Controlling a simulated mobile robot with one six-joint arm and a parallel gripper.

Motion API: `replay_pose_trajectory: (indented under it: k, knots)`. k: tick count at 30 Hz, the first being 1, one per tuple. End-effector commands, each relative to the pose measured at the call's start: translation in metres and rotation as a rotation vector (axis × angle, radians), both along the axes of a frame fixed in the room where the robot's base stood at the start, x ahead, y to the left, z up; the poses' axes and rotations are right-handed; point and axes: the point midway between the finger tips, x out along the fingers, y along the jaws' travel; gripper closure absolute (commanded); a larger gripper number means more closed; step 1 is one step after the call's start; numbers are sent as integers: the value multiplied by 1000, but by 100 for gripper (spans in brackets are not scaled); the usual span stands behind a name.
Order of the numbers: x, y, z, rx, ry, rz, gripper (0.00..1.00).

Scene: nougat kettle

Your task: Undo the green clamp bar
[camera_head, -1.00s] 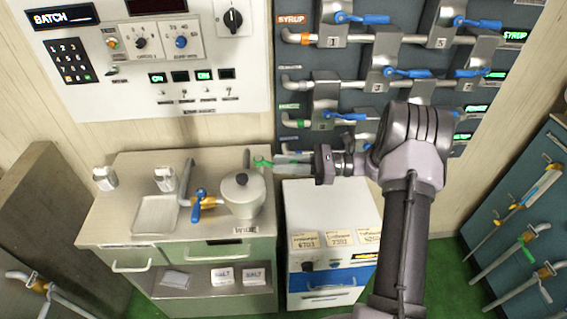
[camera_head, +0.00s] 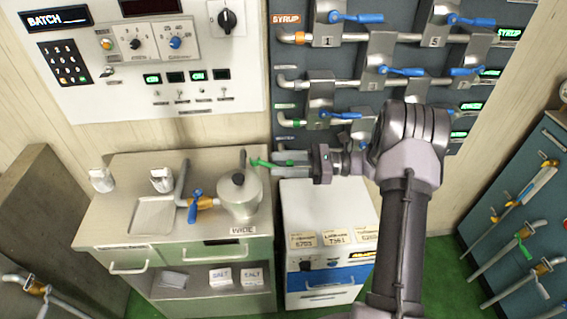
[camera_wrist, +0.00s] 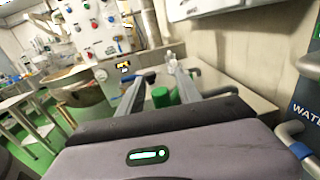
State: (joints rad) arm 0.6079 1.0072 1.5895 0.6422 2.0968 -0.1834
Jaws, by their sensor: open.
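The green clamp bar (camera_head: 262,163) is by the steel kettle (camera_head: 238,198), level with its lid, beside the upright metal post behind it. My gripper (camera_head: 282,159) reaches in from the right, with its fingers along the bar's right part. In the wrist view a green cylinder end (camera_wrist: 160,97), which looks like the bar, lies between the two spread fingers of my gripper (camera_wrist: 162,78). I see gaps beside it, so the jaws are open around it. The bar's right end is partly hidden by the fingers in the head view.
A blue-handled valve (camera_head: 195,205) and a shallow sink (camera_head: 152,215) are left of the kettle on the counter. A white cabinet (camera_head: 325,205) stands below my gripper. A syrup panel (camera_head: 350,100) with several blue levers is behind the arm.

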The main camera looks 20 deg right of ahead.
Motion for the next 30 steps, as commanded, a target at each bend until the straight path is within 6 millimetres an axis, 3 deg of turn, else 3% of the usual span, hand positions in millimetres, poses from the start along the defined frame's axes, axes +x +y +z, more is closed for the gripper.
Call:
replay_pose_trajectory:
  k: [5,15,21,30]
  knots:
    - [-5,-15,2,0,-2,-3,59]
    - [-40,-108,2,0,-1,-5,59]
    - [-57,-151,1,-1,1,-3,59]
    - [-62,-164,0,-1,1,-1,59]
